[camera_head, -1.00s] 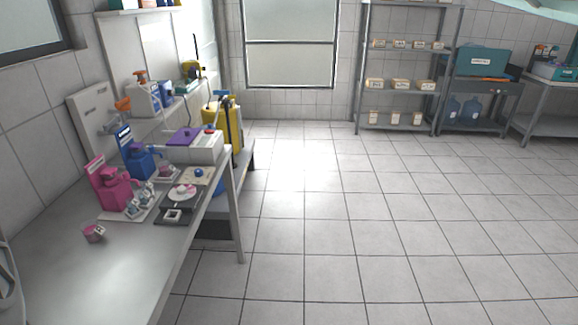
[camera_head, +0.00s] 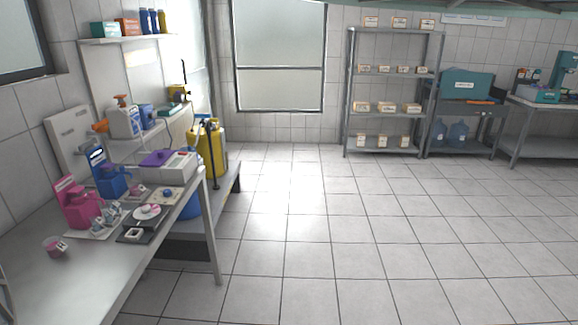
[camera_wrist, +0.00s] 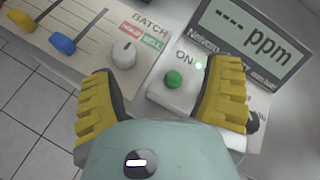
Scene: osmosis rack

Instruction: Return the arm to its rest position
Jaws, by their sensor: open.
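My gripper (camera_wrist: 163,80) shows in the wrist view with two yellow ribbed fingers spread apart and nothing between them. A white knob (camera_wrist: 124,54) under a BATCH label with HOLD and SELL is to the left. I cannot tell whether the fingers touch the panel. My gripper is not seen in the head view.
A panel with a blue slider (camera_wrist: 62,43) is at the upper left of the wrist view. In the head view, a bench (camera_head: 100,285) holds bottles and instruments at left, a shelf rack (camera_head: 350,100) stands at the back, and the tiled floor (camera_head: 340,235) is clear.

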